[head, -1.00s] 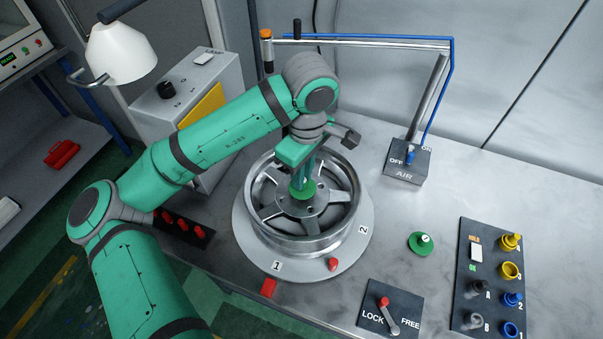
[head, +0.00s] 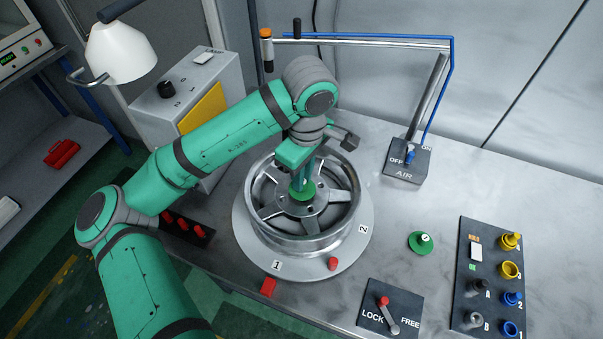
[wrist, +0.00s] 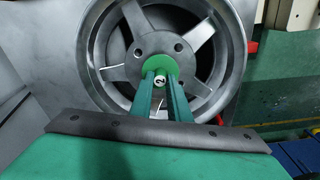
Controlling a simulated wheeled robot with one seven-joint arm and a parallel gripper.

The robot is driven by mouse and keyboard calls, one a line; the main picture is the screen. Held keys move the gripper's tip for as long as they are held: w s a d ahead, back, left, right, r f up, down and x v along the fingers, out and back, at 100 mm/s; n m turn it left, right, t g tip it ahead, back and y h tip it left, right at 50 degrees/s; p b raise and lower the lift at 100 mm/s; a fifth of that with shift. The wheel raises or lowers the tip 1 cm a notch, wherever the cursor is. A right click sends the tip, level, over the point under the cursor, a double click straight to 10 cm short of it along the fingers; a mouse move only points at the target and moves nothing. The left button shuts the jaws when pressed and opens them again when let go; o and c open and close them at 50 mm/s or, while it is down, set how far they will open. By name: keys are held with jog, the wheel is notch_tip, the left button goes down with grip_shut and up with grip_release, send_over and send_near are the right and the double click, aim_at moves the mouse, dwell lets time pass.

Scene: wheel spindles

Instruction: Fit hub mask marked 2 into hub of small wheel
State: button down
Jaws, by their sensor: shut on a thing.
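The small wheel (head: 261,196) is a silver spoked wheel lying flat on a round grey turntable (head: 249,246). The green hub mask (head: 302,193) is at the wheel's centre, over the hub. In the wrist view the mask (wrist: 158,64) shows a white knob top marked 2 between my fingers. My gripper (head: 304,178) points down and is shut on the mask's knob. The mask's disc covers the hub opening, so I cannot tell how deep it sits. The wheel (wrist: 113,85) with its bolt holes surrounds it in the wrist view.
Another green mask (head: 421,243) lies on the table to the right. A LOCK/FREE lever panel (head: 390,311) and a board of plugs (head: 483,285) stand at the front right. An AIR switch box (head: 407,162) and a pipe arm (head: 365,43) are behind.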

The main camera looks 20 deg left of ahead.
jog(key=shift+f, duration=0.65)
jog(key=c, duration=1.6)
grip_release()
jog(key=r, duration=1)
jog(key=shift+s+d+r, duration=0.1)
jog(key=shift+d+r, duration=0.2)
jog(key=shift+r, duration=0.1)
jog(key=shift+a, duration=0.1)
